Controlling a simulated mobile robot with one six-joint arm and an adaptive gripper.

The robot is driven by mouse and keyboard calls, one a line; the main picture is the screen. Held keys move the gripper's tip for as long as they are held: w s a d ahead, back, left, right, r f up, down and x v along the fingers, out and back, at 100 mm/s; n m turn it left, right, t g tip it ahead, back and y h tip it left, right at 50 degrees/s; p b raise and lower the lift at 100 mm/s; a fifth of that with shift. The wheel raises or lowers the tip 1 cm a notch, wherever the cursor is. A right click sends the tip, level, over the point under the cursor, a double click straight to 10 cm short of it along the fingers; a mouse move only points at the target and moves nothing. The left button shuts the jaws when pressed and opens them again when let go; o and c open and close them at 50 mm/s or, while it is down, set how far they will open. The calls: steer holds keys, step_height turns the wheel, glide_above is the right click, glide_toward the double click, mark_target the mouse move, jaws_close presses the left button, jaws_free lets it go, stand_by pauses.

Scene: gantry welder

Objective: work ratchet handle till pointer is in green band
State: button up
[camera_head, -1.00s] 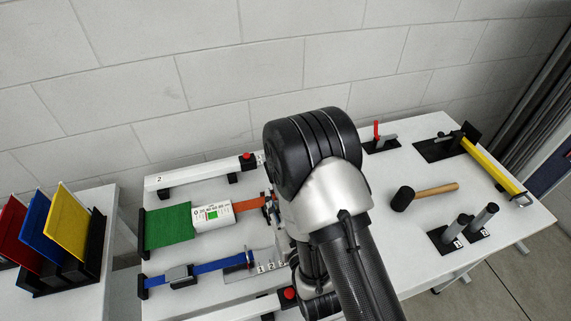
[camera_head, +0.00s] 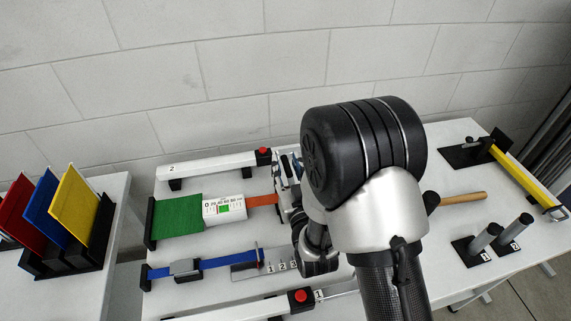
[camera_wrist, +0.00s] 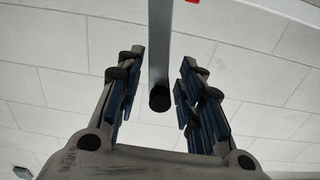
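A white gauge (camera_head: 224,208) with a number scale and a green patch lies between a green cloth (camera_head: 177,217) and a short orange strap (camera_head: 263,200) in the head view. Its pointer is too small to make out. My gripper (camera_wrist: 162,72) is open in the wrist view, with blue-padded fingers spread. A grey bar with a black round end (camera_wrist: 160,98), which looks like the ratchet handle, stands between the fingers, with gaps on both sides. In the head view my arm hides most of the ratchet; part of my gripper shows at the orange strap's right end.
A white rail marked 2 with a red button (camera_head: 263,155) runs behind the gauge. A blue strap (camera_head: 220,262) lies in front. Coloured panels (camera_head: 72,207) stand on the left table. A mallet handle (camera_head: 463,198), grey posts (camera_head: 487,237) and a yellow bar (camera_head: 520,177) lie right.

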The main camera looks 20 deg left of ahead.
steer(key=shift+x, duration=0.85)
steer(key=shift+s, duration=0.1)
steer(key=shift+c, duration=0.2)
jaws_close()
